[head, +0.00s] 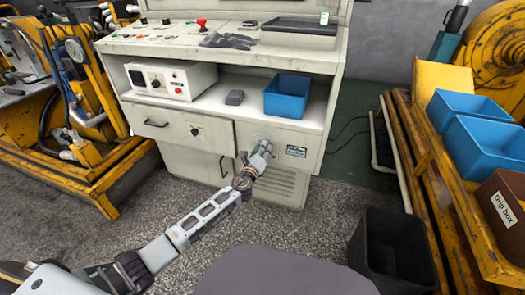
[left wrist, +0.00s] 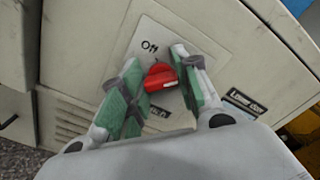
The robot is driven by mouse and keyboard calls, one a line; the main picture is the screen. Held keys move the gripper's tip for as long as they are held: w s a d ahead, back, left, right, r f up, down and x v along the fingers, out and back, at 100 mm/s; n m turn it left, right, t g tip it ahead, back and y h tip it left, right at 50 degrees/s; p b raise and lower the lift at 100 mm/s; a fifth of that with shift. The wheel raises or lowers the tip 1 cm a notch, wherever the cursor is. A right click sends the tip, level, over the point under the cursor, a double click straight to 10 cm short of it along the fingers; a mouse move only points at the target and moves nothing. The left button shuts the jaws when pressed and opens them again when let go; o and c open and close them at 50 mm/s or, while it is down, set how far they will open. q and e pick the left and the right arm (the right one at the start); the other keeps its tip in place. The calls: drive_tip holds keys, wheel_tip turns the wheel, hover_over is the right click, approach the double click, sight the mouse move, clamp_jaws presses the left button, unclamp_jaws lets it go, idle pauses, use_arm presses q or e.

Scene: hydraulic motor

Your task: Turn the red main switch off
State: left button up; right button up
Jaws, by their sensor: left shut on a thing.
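The red main switch (left wrist: 160,76) sits on a pale plate on the cabinet's front in the left wrist view. In the head view, my left gripper (head: 259,156) is at the lower right cabinet front and hides the switch. My right gripper is not in view.
The cabinet (head: 210,145) has a shelf with a blue bin (head: 287,98) and a white control box (head: 171,80) above the gripper. A black bin (head: 392,250) stands on the floor at right. Yellow machinery (head: 75,130) flanks the cabinet.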

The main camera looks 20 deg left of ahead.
use_arm(q)
drive_tip(key=shift+f+n, duration=0.1)
drive_tip(key=shift+n, duration=0.3)
drive_tip(key=shift+f+n, duration=0.15)
drive_tip(key=shift+n, duration=4.1)
drive_tip(key=shift+f+n, duration=0.1)
drive_tip(key=shift+n, duration=4.15)
